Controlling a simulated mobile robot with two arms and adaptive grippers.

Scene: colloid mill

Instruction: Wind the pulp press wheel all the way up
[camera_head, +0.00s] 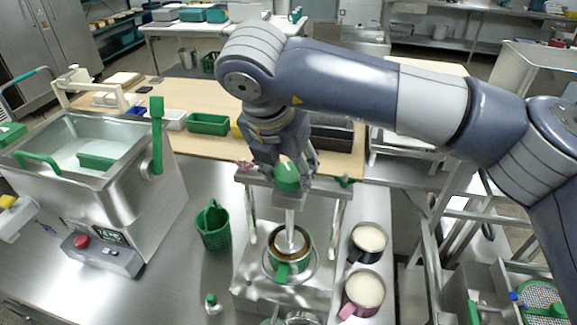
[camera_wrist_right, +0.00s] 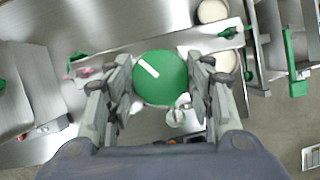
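The pulp press (camera_head: 250,285) is a steel frame on the metal table. Its top crossbeam has a green hand wheel (camera_head: 286,178) above it and an upright screw (camera_head: 290,218) below. The screw runs down into a green-handled pot (camera_head: 284,266) with brown contents. My right gripper (camera_head: 283,165) points down over the wheel. In the wrist view the round green wheel (camera_wrist_right: 160,78) lies between the right gripper's fingers (camera_wrist_right: 161,88), one on each side and very close to its rim. Whether they press on it I cannot tell. My left gripper is not in view.
Two cups of pale contents (camera_head: 368,240) (camera_head: 363,291) stand right of the press. A green basket (camera_head: 213,226) stands to its left, with a small bottle (camera_head: 211,304) in front. A steel tank machine (camera_head: 110,200) fills the left. A wooden bench with bins lies behind.

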